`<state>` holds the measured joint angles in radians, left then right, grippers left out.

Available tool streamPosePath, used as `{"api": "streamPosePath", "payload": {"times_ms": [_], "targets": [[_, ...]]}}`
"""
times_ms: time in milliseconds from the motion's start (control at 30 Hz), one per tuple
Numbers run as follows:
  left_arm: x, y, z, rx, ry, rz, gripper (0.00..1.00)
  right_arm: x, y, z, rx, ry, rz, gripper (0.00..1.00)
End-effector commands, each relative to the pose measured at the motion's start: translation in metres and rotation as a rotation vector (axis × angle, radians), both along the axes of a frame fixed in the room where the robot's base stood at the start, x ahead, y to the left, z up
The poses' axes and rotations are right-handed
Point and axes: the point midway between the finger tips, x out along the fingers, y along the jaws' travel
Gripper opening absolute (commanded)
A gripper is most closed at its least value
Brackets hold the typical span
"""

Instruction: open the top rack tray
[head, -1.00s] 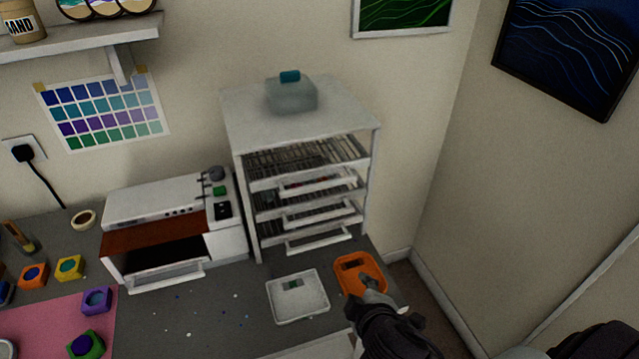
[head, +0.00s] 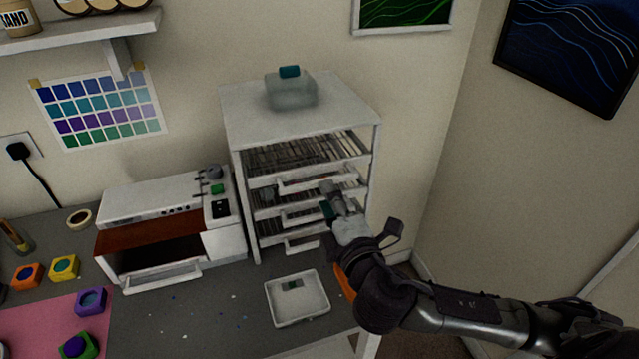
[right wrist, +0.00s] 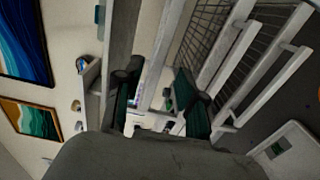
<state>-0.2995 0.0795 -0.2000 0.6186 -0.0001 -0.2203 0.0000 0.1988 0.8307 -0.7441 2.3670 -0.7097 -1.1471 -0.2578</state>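The white rack (head: 300,110) stands against the wall, with wire-mesh trays stacked in it. The top tray (head: 265,160) lies level inside the rack, with a white bar handle (head: 296,186) at its front. Lower tray handles show beneath it. My right gripper (head: 328,199) is at the rack's front, close to and just below the right half of the top handle. In the right wrist view its two dark fingers (right wrist: 158,102) are apart, with a pale bar of the rack in line with the gap; I cannot tell whether they touch it. My left gripper is not in view.
A clear, teal-capped container (head: 291,92) stands on the rack. A white oven-like machine (head: 160,205) is left of the rack. A white scale-like tray (head: 298,299) lies in front, and an orange container (head: 344,281) is mostly hidden by my right arm.

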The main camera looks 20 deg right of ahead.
Motion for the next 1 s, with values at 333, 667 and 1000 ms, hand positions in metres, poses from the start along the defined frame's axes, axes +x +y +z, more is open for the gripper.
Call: {"api": "streamPosePath", "payload": {"times_ms": [333,667,1000], "targets": [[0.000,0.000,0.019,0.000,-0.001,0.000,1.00,0.049,-0.004,0.002,0.001,0.001,-0.001,0.40],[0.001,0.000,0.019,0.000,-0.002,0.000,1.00,0.053,-0.004,0.000,0.002,0.001,0.000,0.40],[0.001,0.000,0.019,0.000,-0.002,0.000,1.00,0.053,-0.004,0.000,0.002,0.001,0.000,0.00]]}}
